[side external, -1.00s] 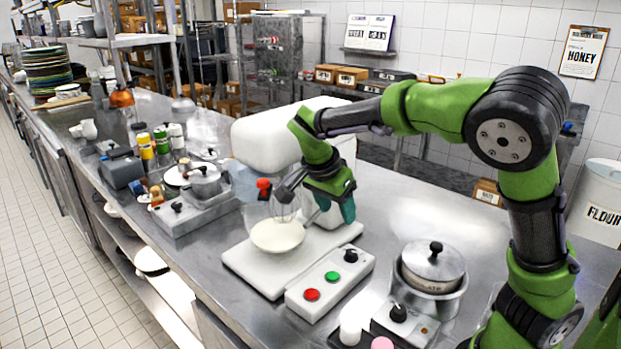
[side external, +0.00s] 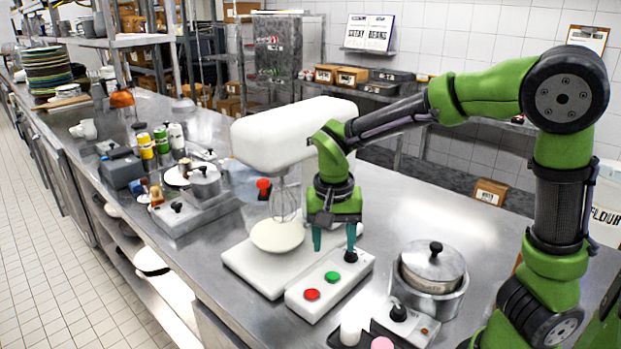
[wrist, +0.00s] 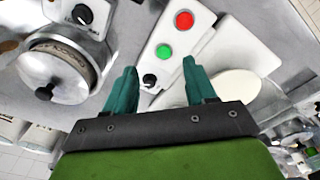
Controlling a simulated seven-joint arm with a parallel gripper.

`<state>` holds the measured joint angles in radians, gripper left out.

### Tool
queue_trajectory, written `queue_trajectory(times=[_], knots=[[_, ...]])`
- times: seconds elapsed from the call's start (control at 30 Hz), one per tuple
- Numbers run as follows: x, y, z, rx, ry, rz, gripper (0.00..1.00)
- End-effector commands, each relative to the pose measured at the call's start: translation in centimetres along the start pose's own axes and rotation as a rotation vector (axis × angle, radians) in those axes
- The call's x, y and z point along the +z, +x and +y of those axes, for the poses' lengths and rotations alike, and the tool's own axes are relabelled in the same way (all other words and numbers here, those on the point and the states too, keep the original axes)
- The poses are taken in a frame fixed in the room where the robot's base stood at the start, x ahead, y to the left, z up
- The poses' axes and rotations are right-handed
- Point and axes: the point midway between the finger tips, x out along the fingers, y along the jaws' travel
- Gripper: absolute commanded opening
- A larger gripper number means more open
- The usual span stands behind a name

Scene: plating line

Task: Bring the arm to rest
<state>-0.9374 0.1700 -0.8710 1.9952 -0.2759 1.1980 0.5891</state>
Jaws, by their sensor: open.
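My gripper (side external: 334,238) is in the middle of the side view, fingers pointing down, above the back end of the white mixer's control box (side external: 330,283). Its two teal fingers are apart with nothing between them. In the wrist view my gripper (wrist: 158,85) is also open, and the box's black knob (wrist: 149,80) shows between the fingertips. Whether the fingers touch the box cannot be told. The white stand mixer (side external: 290,130) stands just left of and behind my gripper, its whisk (side external: 286,203) over a pale bowl (side external: 277,236).
A lidded pot (side external: 433,268) sits on a burner to the right. The control box has a red button (side external: 312,295) and a green button (side external: 333,276). Bottles and small pans crowd the counter to the left. The counter (side external: 440,210) behind the pot is clear.

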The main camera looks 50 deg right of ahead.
Motion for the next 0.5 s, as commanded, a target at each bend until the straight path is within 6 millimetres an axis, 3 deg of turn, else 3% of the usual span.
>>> queue_trajectory(times=[0.23,0.5], knots=[[4.8,-2.8,2.3,-0.336,-0.363,-0.073,0.56],[7.6,-7.3,6.2,-0.557,-0.56,0.201,0.56]])
